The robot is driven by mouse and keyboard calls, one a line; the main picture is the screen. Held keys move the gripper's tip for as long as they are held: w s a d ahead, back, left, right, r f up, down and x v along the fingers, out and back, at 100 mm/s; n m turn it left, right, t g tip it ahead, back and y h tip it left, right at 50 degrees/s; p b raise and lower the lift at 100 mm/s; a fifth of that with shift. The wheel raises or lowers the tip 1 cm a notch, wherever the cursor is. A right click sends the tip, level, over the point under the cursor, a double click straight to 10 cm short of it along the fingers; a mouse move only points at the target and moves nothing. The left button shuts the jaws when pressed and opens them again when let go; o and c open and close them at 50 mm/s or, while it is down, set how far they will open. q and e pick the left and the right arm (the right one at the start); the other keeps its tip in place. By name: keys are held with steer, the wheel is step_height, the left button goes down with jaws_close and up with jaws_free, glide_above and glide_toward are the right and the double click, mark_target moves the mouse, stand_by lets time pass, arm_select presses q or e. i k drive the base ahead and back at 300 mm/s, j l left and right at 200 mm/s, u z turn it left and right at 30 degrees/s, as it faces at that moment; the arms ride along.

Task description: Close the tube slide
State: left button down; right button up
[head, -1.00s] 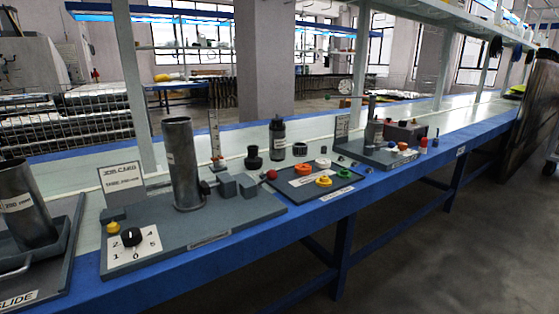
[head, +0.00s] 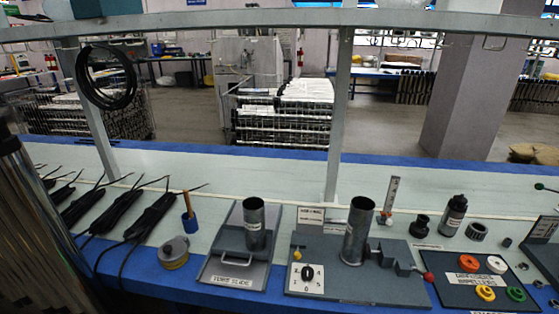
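The tube slide (head: 213,272) is a grey tray with raised sides and a front label, near the front edge of the bench in the head view. A metal tube (head: 254,230) stands upright in it. A pale bar handle (head: 237,262) lies across the tray in front of the tube. I cannot tell from here how far the slide is out. Neither of my grippers is in view.
Right of the slide is a grey fixture (head: 340,284) with a second tube (head: 356,235), a dial (head: 307,274) and a red-knobbed lever (head: 428,277). A shelf post (head: 337,120) rises behind.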

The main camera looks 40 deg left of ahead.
mark_target(229, 240)
steer(key=u, duration=1.55)
